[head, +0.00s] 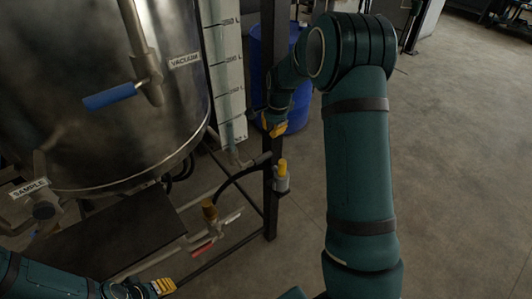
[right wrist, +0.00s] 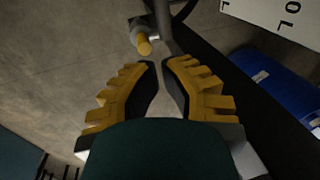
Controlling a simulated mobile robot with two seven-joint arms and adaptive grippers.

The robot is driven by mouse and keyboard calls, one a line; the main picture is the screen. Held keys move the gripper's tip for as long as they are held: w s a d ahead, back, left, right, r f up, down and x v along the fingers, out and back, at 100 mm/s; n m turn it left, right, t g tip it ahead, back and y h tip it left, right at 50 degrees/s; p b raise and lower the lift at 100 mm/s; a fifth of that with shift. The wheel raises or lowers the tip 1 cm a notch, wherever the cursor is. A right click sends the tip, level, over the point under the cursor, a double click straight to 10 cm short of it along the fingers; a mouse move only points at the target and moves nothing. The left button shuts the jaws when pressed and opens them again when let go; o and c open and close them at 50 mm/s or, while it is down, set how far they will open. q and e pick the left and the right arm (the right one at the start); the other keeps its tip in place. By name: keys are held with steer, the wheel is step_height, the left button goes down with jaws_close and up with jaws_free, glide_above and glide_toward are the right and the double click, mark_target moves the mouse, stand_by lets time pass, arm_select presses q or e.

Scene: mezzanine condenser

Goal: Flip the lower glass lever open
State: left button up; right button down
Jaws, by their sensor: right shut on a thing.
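The sight glass (head: 229,128) runs down the white litre scale beside the steel tank. At its foot is a small valve with the lower glass lever (head: 262,158), a short grey handle pointing right. My right gripper (head: 275,130) is by the dark post near this lever. In the right wrist view its yellow-backed fingers (right wrist: 161,75) are nearly together, shut on what seems to be the lever; the contact itself is hard to make out. My left gripper (head: 164,286) is at the bottom edge, partly cut off, its opening unclear.
The dark frame post (head: 270,205) stands close to my right gripper, with a yellow-capped fitting (head: 282,176) on it. A blue drum (head: 305,105) stands behind. A blue-handled vacuum valve (head: 110,96) and a red-handled valve (head: 203,247) are at left.

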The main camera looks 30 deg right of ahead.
mark_target(267, 157)
arm_select(q)
steer(key=shift+s+f+b, duration=0.1)
steer(key=shift+f+b, duration=0.5)
arm_select(e)
steer(key=w+f, duration=0.1)
steer(key=f, duration=0.3)
steer(key=w+f, duration=0.1)
steer(key=f, duration=0.8)
steer(key=shift+w+a+f, duration=0.15)
steer(key=shift+w+f, duration=0.25)
arm_select(q)
steer(key=shift+f, duration=0.15)
arm_select(e)
steer(key=shift+f, duration=0.1)
